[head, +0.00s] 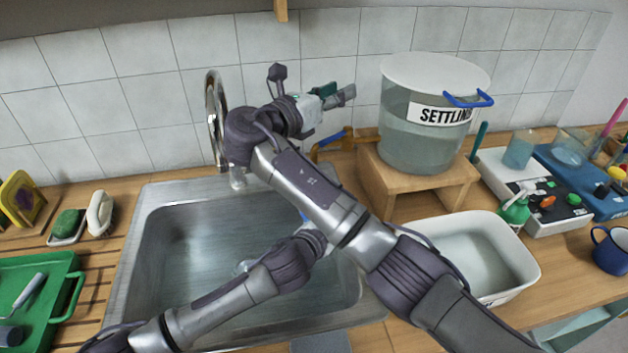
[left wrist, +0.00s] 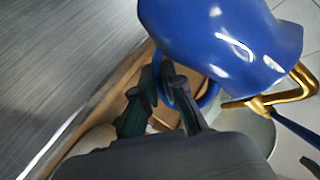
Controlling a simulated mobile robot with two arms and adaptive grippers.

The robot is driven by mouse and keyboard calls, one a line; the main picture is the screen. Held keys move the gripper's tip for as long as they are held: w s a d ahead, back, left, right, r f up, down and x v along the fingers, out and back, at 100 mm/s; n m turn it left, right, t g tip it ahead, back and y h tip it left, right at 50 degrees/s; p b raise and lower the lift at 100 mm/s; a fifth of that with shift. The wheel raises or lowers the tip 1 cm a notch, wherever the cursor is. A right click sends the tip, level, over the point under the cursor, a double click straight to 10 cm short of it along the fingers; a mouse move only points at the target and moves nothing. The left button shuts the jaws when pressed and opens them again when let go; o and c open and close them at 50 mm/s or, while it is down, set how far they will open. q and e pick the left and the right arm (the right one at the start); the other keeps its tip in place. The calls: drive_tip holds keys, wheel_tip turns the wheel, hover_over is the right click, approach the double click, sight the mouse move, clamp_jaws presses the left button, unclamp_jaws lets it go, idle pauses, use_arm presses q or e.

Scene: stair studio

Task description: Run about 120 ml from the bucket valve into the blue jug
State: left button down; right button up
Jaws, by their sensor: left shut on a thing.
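The bucket (head: 425,125), labelled SETTLING, holds cloudy water on a wooden stand (head: 420,182). Its brass valve (left wrist: 278,92) has a blue lever (head: 332,138). In the left wrist view the blue jug (left wrist: 220,40) is close to the valve. My left gripper (left wrist: 160,88) is shut on its blue handle (left wrist: 206,97). The jug's inside and water level are hidden, so I cannot tell whether the spout is over its mouth. In the head view my right arm hides most of the jug and left gripper. My right gripper (head: 338,93) looks open and empty, above the lever.
A steel sink (head: 165,250) lies below my arms, with a tap (head: 214,115) behind it. A white basin (head: 520,255) stands right of the sink. A green tray (head: 65,310) is left.

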drive_tip(key=shift+s+r, duration=0.1)
drive_tip(key=shift+w+d, duration=0.1)
drive_tip(key=shift+w, duration=0.2)
drive_tip(key=c, duration=0.5)
drive_tip(key=shift+w+d+f+m+y, duration=0.1)
drive_tip(key=shift+w+f+m+y, duration=0.2)
drive_tip(key=shift+f+m+y, duration=0.1)
clamp_jaws()
drive_tip(key=w+d+f+m+g+y, duration=0.2)
drive_tip(key=w+f+m+g+y, duration=0.15)
drive_tip(key=m+y, duration=0.2)
wheel_tip(320, 180, up, 7)
drive_tip(key=m+g+y, duration=0.7)
drive_tip(key=m+y, duration=0.2)
drive_tip(key=m, duration=0.5)
hover_over(336, 137)
drive_tip(key=a, duration=0.3)
wheel_tip(336, 137, down, 10)
drive_tip(key=shift+d+f, duration=0.2)
drive_tip(key=shift+d, duration=0.05)
